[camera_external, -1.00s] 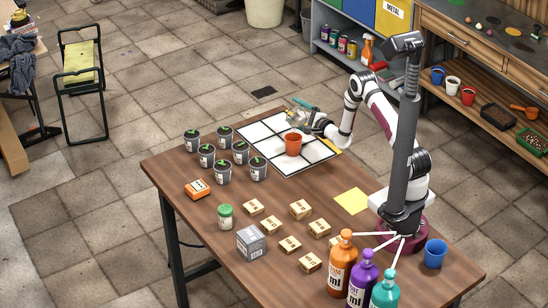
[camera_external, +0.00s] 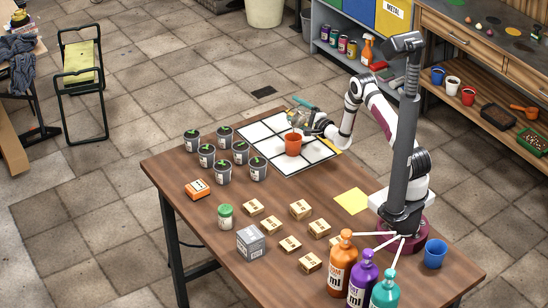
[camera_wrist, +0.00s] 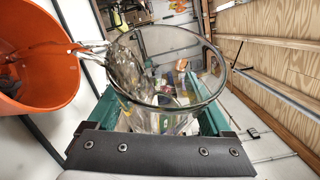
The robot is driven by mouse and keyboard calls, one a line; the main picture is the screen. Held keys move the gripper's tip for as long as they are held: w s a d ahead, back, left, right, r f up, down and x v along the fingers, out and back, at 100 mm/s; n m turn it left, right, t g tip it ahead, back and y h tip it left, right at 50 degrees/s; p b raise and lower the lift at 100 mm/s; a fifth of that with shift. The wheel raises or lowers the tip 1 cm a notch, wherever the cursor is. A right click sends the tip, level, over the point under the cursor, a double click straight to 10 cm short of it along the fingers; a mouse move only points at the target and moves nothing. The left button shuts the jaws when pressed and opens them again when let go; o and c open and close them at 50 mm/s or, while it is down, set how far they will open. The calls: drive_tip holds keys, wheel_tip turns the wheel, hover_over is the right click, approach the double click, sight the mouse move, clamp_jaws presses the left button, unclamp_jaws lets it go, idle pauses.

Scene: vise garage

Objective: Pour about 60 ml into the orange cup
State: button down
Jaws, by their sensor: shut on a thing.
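The orange cup (camera_external: 293,147) stands upright on the white tiled mat (camera_external: 262,133). In the wrist view the orange cup (camera_wrist: 38,62) fills the left side, its mouth facing the jug. My gripper (camera_external: 305,121) is beside and above the cup, shut on a clear glass jug (camera_external: 294,121). In the wrist view the green fingers of my gripper (camera_wrist: 155,122) clasp the glass jug (camera_wrist: 168,108) from both sides. The jug is tilted toward the cup. Clear liquid (camera_wrist: 125,68) lies at its lip, and a thin stream (camera_wrist: 88,47) runs to the cup. The level inside the cup is unclear.
Several potted seedlings (camera_external: 223,153) stand left of the mat. Small cardboard boxes (camera_external: 300,209), a green-lidded jar (camera_external: 225,216) and a grey box (camera_external: 251,243) lie nearer. Pump bottles (camera_external: 342,265) and a blue cup (camera_external: 435,254) stand at the front right. A yellow sheet (camera_external: 352,201) lies flat.

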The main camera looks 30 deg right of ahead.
drive_tip(key=shift+r, duration=0.1)
drive_tip(key=shift+w+d+r+m+g, duration=0.15)
drive_tip(key=shift+r+m+g, duration=0.2)
drive_tip(key=shift+m, duration=0.55)
drive_tip(key=shift+f+m+g, duration=0.45)
drive_tip(key=shift+f+m, duration=0.25)
drive_tip(key=shift+m, duration=0.2)
drive_tip(key=shift+r+m, duration=0.15)
drive_tip(key=shift+m, duration=0.35)
drive_tip(key=shift+f+m+g+y, duration=0.3)
drive_tip(key=shift+f+m+g, duration=0.25)
drive_tip(key=shift+m+g, duration=0.05)
drive_tip(key=shift+f, duration=0.15)
